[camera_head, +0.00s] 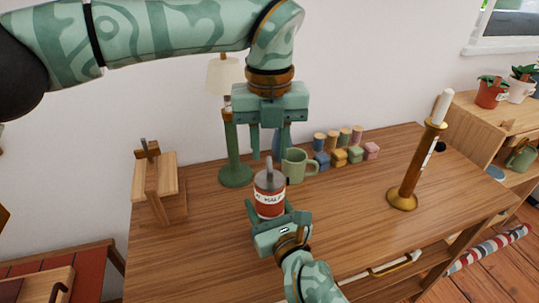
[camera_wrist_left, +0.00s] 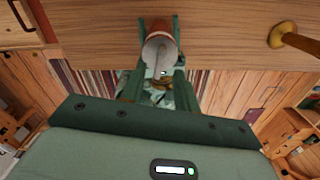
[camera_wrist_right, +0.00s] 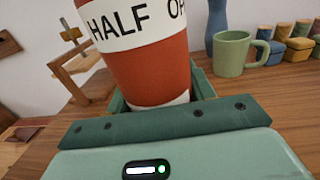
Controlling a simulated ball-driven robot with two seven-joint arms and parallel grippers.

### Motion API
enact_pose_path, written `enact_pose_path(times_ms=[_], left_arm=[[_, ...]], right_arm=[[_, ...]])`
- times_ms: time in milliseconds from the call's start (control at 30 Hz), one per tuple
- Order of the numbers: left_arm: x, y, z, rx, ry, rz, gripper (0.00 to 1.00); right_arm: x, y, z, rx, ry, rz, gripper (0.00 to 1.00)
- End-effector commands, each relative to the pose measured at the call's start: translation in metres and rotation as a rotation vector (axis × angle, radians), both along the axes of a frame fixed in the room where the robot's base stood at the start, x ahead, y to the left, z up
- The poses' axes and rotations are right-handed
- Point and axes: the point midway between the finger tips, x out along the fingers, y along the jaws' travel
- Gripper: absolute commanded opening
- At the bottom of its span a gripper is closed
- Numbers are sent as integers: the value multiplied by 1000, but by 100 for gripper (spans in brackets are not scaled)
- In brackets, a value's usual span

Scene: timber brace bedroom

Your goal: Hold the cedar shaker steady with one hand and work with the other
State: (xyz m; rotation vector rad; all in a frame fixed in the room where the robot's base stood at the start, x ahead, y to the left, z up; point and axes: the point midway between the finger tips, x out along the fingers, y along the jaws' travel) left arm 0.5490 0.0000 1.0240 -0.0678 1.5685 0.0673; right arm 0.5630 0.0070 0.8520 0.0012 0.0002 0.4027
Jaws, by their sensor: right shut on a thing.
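The cedar shaker (camera_head: 270,204), a red-brown cup with a white lettered label and a grey lid, stands upright near the front of the desk. My right gripper (camera_head: 277,214) is shut on its lower body from the front. In the right wrist view the shaker (camera_wrist_right: 150,72) fills the space between the fingers, and part of its label reads "HALF". My left gripper (camera_head: 270,150) is open and empty, pointing down just above the grey lid. The left wrist view shows the shaker's lid (camera_wrist_left: 159,48) beyond the left fingers. I cannot tell if they touch it.
A green mug (camera_head: 295,166) and a lamp (camera_head: 236,174) stand close behind the shaker. Several coloured pots (camera_head: 340,157) are farther back. A brass candlestick (camera_head: 405,190) stands at right, a wooden stand (camera_head: 156,190) at left. Desk between shaker and candlestick is clear.

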Motion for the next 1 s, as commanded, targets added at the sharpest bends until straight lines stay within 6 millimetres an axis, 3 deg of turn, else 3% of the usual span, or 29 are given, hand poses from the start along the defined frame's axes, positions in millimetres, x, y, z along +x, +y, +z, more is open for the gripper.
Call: enact_pose_path(times_ms=[200, 400, 867, 900, 967, 1000], left_arm=[[1, 0, 53, 0, -5, 2, 31], [1, 0, 83, 1, -3, 1, 31], [0, 0, 90, 0, -2, 0, 31], [0, 0, 90, 0, -2, 0, 31], [0, 0, 90, 0, -2, 0, 31], [0, 0, 90, 0, -2, 0, 31]], right_arm=[[0, -1, -2, -2, 2, -2, 27], [0, -1, -1, -2, 2, -2, 27], [0, -1, -1, -2, 2, -2, 27], [0, -1, -1, -2, 2, -2, 65], [0, -1, -1, -2, 2, -2, 79], [0, -1, -1, -2, 1, -2, 79]])
